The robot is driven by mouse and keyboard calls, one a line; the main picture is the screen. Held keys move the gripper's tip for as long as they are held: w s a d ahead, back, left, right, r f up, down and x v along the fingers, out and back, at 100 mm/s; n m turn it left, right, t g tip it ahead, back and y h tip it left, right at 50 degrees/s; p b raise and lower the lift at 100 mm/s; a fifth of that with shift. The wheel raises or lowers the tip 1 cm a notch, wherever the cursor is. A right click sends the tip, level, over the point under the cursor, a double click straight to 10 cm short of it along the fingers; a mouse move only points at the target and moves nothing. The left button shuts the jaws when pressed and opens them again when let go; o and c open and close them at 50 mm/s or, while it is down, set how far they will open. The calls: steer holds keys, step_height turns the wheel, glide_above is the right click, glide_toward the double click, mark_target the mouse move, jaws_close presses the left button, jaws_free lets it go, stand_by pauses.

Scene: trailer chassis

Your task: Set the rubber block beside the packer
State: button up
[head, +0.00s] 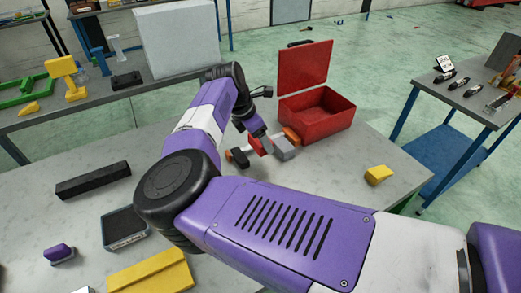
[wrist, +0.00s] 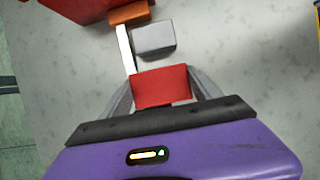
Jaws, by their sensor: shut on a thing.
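My gripper (wrist: 160,88) is shut on a red block (wrist: 160,86), with one grey finger on each side of it. In the head view my gripper (head: 257,138) is over the table in front of the red toolbox, and the red block (head: 253,146) is partly hidden by it. A grey block (wrist: 154,38) lies just beyond the held block, with a narrow gap; it also shows in the head view (head: 284,152). A thin white strip (wrist: 125,48) runs beside the grey block. I cannot tell by name which piece is the packer or whether the red block touches the table.
An orange block (wrist: 129,13) lies between the grey block and the open red toolbox (head: 318,115). A small dark piece (head: 238,158) is left of my gripper. A yellow block (head: 378,174) is to the right. A black bar (head: 93,180) and dark tray (head: 124,243) lie left.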

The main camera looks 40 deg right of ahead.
mark_target(261, 161)
steer(key=shift+f+p, duration=0.4)
steer(key=shift+f, duration=2.75)
steer(key=shift+f, duration=0.1)
steer(key=o, duration=1.3)
steer(key=b+v, duration=0.2)
steer(key=v, duration=1)
